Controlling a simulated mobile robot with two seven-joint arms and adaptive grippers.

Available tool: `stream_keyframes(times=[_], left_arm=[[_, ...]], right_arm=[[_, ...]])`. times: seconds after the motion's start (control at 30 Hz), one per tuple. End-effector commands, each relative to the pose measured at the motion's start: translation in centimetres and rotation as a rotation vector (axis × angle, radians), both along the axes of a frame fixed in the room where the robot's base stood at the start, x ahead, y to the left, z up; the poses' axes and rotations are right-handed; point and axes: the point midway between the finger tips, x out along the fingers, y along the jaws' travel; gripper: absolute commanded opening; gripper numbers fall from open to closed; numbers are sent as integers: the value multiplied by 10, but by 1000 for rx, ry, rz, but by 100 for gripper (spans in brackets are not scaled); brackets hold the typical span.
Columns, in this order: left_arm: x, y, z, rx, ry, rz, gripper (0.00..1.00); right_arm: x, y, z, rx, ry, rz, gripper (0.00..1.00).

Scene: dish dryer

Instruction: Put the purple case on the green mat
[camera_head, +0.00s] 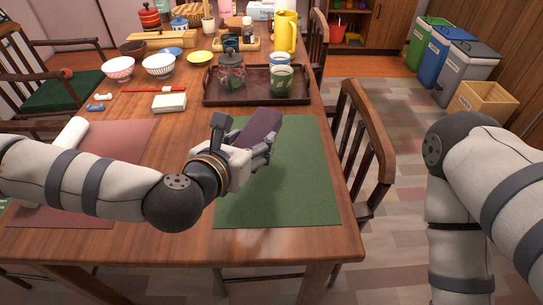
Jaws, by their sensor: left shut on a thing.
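The purple case (262,127) is held in my left gripper (256,145), which is shut on it. The case is tilted and sits over the upper left part of the green mat (300,190). I cannot tell whether the case touches the mat. The green mat lies flat near the table's right front corner. My left arm reaches in from the left across the dark red mat (88,208). My right arm is at the right beside the table, and its gripper is out of view.
A dark brown tray (215,100) with a glass jar (232,72) and cups stands just behind the green mat. A small white box (169,103) and bowls (159,67) are to the left. A wooden chair (368,150) stands close to the table's right edge. The mat's right half is clear.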

Motion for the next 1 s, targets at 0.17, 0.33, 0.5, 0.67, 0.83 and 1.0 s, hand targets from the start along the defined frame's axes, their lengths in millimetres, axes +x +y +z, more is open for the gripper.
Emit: stream_keyframes(times=[0.17,0.33,0.5,0.67,0.83,1.0], left_arm=[[24,-25,-46,0,7,-1,21],[35,-35,-58,0,1,-1,21],[38,-37,-87,1,5,2,21],[39,-37,-91,1,-1,1,21],[38,-37,-94,0,0,1,21],[38,-36,-95,1,0,1,71]], right_arm=[[-11,0,-12,0,37,1,40],[-14,0,-15,0,45,1,40],[-18,0,-21,0,61,2,40],[-18,0,-21,0,61,2,40],[-20,0,-22,-1,65,3,40],[-20,0,-23,-1,67,3,40]])
